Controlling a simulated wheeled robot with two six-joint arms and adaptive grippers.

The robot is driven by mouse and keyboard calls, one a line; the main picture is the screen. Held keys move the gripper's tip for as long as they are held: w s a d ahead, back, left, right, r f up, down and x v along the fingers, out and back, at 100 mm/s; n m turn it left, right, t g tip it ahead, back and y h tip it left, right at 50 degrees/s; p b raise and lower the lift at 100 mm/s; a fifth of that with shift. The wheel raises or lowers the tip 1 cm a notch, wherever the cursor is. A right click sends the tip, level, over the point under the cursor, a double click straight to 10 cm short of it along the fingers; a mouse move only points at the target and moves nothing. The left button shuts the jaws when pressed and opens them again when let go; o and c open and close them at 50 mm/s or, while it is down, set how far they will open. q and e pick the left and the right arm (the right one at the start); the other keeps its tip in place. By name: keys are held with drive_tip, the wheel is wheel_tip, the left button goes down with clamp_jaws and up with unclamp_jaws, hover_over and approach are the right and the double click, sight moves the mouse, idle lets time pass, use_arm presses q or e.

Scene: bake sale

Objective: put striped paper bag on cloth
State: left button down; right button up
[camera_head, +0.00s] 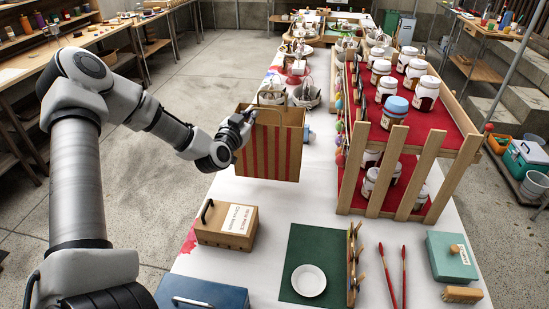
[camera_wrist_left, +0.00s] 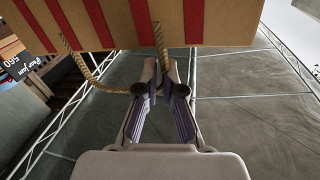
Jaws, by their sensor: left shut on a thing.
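The striped paper bag (camera_head: 268,152) is brown with red vertical stripes and hangs upright in the head view. My left gripper (camera_head: 243,118) is at the bag's upper left and shut on its rope handle. In the left wrist view, the fingers (camera_wrist_left: 162,82) close on the rope below the bag's striped side (camera_wrist_left: 120,22). A dark green cloth (camera_head: 309,238) lies flat on the white-covered table, nearer to me than the bag. A small white dish (camera_head: 308,280) sits on it. My right gripper is not in view.
A wooden rack (camera_head: 430,146) of jars stands right of the bag. A wooden box (camera_head: 226,224) and a blue box (camera_head: 203,293) are left of the cloth. A small wooden rack (camera_head: 353,262) borders its right side. White table surface is clear between bag and cloth.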

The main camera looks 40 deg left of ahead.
use_arm(q)
wheel_tip(320, 180, down, 10)
drive_tip(key=shift+r+b, duration=0.2)
drive_tip(key=shift+b, duration=0.25)
drive_tip(key=shift+r, duration=0.1)
drive_tip(key=c, duration=1.3)
unclamp_jaws()
drive_tip(key=p, duration=0.2)
approach(253, 140)
drive_tip(key=s, duration=0.2)
drive_tip(key=shift+s+d, duration=0.1)
drive_tip(key=shift+d, duration=0.25)
